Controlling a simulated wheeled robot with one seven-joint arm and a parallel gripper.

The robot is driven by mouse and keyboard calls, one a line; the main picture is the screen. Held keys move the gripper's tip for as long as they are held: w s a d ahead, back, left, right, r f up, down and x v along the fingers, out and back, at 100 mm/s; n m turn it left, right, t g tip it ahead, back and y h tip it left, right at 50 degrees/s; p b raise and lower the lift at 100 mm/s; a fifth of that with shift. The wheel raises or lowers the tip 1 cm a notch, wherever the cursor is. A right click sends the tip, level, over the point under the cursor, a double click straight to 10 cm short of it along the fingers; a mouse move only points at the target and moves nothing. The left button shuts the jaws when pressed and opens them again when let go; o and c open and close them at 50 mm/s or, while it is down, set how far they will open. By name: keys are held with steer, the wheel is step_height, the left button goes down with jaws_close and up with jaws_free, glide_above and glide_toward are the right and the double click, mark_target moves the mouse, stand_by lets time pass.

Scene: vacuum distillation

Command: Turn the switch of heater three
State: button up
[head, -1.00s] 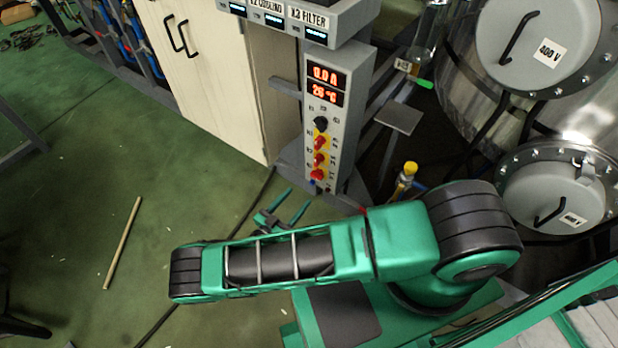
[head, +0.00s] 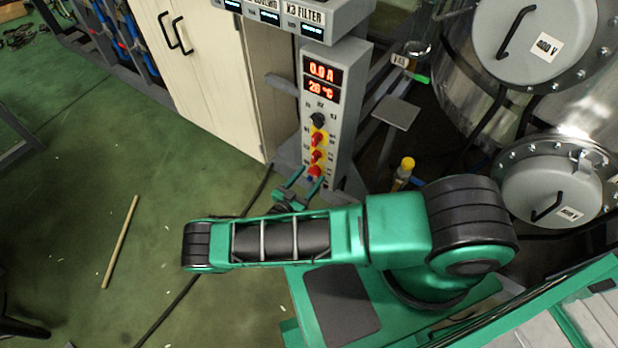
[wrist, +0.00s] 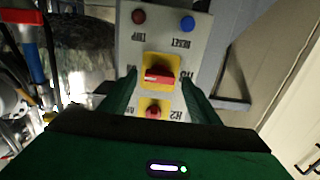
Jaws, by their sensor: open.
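The grey control panel (head: 340,125) carries a column of red switches on yellow plates. The lowest red switch (head: 314,171) is just beyond my gripper (head: 303,182). In the wrist view, a red switch (wrist: 158,75) on a yellow plate, with a label that seems to read H3, sits between the fingertips of my open gripper (wrist: 158,85). One finger is on each side, apart from the switch as far as I can tell. The red handle lies crosswise. A second red switch (wrist: 153,111), labelled H2, is partly hidden by my gripper body.
A dark red lamp (wrist: 138,17) marked TRIP and a blue RESET button (wrist: 187,23) are near the H3 switch. A beige cabinet (head: 215,85) stands left of the panel, and steel vessels (head: 545,190) stand right. A stick (head: 120,242) lies on the floor.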

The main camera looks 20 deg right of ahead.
steer(key=shift+c, duration=0.3)
steer(key=c, duration=1)
steer(key=shift+w+n, duration=0.1)
steer(key=shift+n, duration=0.3)
steer(key=n, duration=0.3)
steer(key=shift+n, duration=0.4)
steer(key=n, duration=0.4)
steer(key=shift+w+a, duration=0.15)
steer(key=n, duration=0.5)
steer(key=shift+f, duration=0.1)
steer(key=n, duration=0.4)
steer(key=shift+a+f, duration=0.1)
steer(key=shift+f, duration=0.05)
steer(key=shift+n, duration=0.3)
